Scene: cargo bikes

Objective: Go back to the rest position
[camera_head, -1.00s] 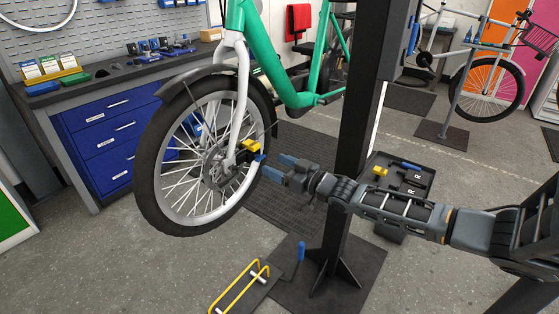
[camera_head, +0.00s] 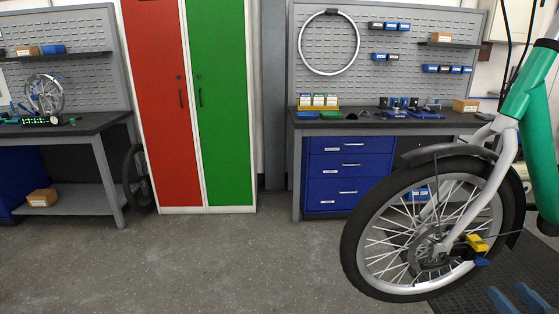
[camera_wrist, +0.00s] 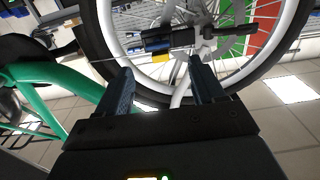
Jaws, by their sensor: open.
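My gripper (camera_head: 517,299) shows only as two blue fingertips at the bottom right of the head view. In the wrist view my gripper (camera_wrist: 160,92) is open, with a clear gap between its two dark fingers and nothing held. Ahead of it is the front wheel (camera_head: 368,222) of the green bike (camera_head: 540,80). The wheel also fills the upper part of the wrist view (camera_wrist: 97,40). A yellow part (camera_head: 477,243) sits at the wheel's hub, above and left of the fingertips. Most of my arm is outside the head view.
A workbench with blue drawers (camera_head: 350,165) stands behind the wheel. A red locker door (camera_head: 160,100) and a green one (camera_head: 220,110) stand left of it. Another bench (camera_head: 70,128) is at the far left. The grey floor (camera_head: 220,265) in front is clear.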

